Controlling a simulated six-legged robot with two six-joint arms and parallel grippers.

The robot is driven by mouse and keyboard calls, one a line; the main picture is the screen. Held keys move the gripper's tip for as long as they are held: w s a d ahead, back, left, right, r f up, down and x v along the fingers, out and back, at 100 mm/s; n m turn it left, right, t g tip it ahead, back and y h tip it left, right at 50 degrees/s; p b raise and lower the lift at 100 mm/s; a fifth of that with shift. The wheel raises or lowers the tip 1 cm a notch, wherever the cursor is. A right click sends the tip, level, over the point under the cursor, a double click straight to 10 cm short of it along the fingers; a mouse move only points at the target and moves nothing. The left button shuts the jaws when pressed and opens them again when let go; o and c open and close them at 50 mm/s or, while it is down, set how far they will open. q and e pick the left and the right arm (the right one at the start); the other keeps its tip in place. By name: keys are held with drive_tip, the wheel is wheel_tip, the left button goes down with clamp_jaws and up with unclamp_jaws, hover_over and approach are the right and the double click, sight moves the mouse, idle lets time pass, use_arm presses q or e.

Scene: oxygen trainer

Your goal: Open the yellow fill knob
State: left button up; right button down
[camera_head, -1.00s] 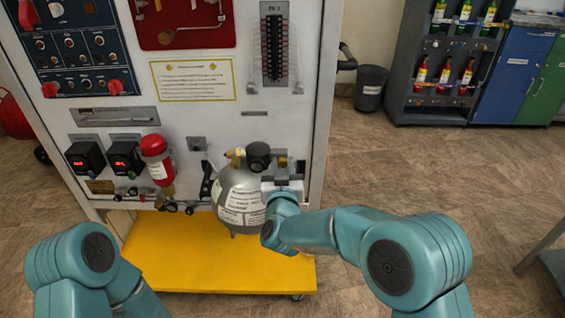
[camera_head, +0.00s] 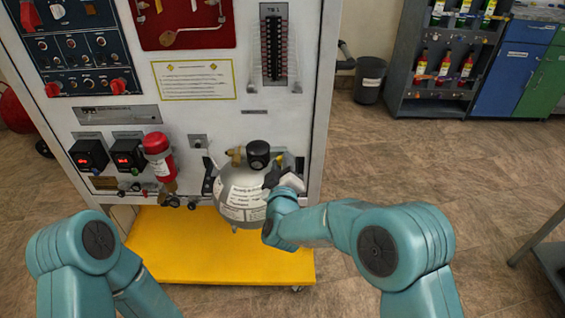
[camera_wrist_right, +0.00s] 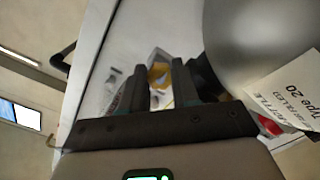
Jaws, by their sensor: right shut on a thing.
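The silver tank (camera_head: 240,190) stands on the yellow base in front of the white panel, with a black knob and a brass fitting on top. My right gripper (camera_head: 279,170) is at the right side of the tank's top, tilted. A small bit of the yellow fill knob (camera_head: 280,159) shows just above it. In the right wrist view, the knob (camera_wrist_right: 158,74) shows yellow between the two dark fingers (camera_wrist_right: 162,85), which are shut on it. Most of the knob is hidden by the fingers. My left arm shows at the lower left, but its gripper is out of view.
The white panel (camera_head: 130,205) carries a red cylinder (camera_head: 158,155), gauges and switches close to the tank's left. The yellow base (camera_head: 215,262) lies below. A black bin (camera_head: 368,80) and bottle rack (camera_head: 425,100) stand farther right. The floor between is clear.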

idle(0.3)
drive_tip(key=c, duration=1.1)
unclamp_jaws()
drive_tip(key=s, duration=1.6)
drive_tip(key=shift+s+p, duration=0.15)
drive_tip(key=shift+p, duration=0.2)
